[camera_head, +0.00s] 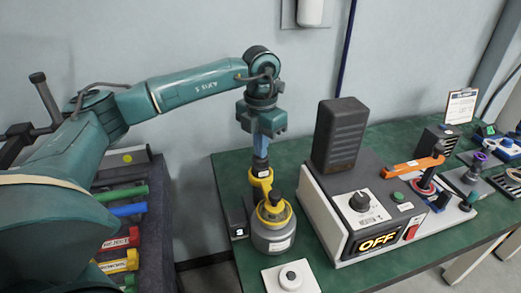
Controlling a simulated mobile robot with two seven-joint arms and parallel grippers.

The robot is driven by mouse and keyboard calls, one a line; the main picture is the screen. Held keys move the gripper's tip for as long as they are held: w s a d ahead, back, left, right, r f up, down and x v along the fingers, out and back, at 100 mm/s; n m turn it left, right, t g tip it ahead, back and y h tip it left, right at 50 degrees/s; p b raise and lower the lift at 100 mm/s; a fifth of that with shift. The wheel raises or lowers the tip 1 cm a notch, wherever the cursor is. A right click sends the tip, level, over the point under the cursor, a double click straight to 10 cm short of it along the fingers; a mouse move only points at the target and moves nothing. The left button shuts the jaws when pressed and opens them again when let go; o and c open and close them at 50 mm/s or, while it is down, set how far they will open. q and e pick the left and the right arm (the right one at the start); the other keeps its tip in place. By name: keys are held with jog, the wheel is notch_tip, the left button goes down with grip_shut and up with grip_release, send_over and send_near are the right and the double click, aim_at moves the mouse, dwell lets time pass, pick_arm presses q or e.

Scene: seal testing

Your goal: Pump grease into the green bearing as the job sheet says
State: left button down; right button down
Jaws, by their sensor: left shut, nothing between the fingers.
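My left gripper (261,156) points down, shut and empty, at the top of a yellow upright part of a grey pot with a yellow collar (272,232). I cannot tell whether they touch. The job sheet may be the clipboard (461,106) at the back right; its text is too small to read. A small green part (488,130) shows among the items at the far right; I cannot tell if it is the green bearing. An orange lever (412,166) lies across a device on the bench. My right gripper is not in view.
A white and grey machine (330,205) with a dial and a lit OFF sign stands right of the pot. A black block marked 3 (237,219) and a white plate with a knob (290,278) are close by. A rack with coloured handles (125,210) is at left.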

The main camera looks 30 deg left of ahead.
pick_arm(q)
jog(key=shift+r+p, duration=1.35)
jog(key=shift+r, duration=0.5)
jog(key=shift+f, duration=0.15)
jog(key=shift+f+b, duration=1.05)
jog(key=shift+f, duration=0.75)
jog(key=shift+r, duration=0.15)
jog(key=shift+r+p, duration=1.15)
jog(key=shift+r, duration=0.6)
